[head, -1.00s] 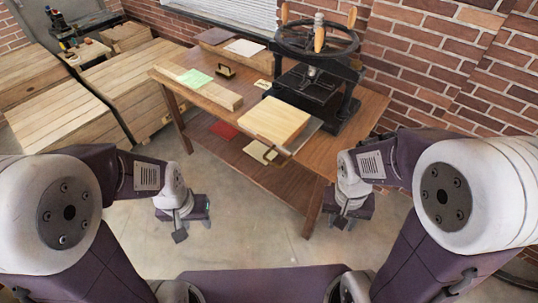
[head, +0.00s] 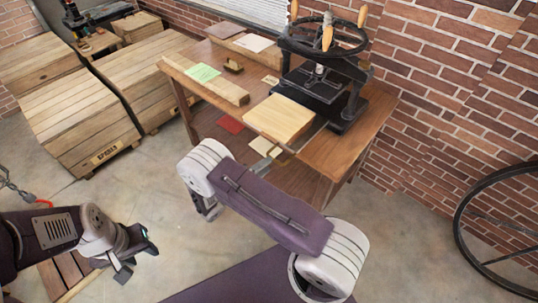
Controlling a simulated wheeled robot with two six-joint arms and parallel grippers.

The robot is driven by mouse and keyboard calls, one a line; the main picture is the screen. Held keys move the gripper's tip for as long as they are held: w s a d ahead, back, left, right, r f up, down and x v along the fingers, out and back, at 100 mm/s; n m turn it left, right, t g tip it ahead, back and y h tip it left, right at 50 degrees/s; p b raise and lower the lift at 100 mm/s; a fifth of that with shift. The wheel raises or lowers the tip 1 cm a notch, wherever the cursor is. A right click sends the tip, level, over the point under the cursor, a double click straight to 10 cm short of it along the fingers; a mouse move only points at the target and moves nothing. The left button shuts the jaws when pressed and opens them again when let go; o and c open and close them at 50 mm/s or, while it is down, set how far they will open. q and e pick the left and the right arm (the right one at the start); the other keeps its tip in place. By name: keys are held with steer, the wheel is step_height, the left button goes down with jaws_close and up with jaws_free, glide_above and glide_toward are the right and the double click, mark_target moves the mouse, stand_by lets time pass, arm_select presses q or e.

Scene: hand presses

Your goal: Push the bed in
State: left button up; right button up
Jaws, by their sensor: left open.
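The black press (head: 345,88) with its handwheel (head: 325,35) stands at the back right of the wooden table. Its bed sticks out from the press toward me and bears a thick pale wooden board (head: 283,116). Only a narrow dark edge of the bed shows beside the board. My left gripper (head: 136,256) is open and empty, low over the floor at the lower left, well away from the table. My right arm reaches up in front of the table, below the bed.
The table (head: 345,148) also bears a long wooden beam (head: 205,80) with a green sheet (head: 203,73). Wooden crates (head: 75,115) stand at the left. A dark wheel (head: 495,220) leans at the right wall. The floor between crates and table is clear.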

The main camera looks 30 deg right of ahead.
steer(key=p+x, duration=0.1)
steer(key=x, duration=0.7)
steer(key=shift+w+d+f, duration=0.2)
steer(key=shift+d, duration=0.1)
jaws_close()
stand_by(1.1)
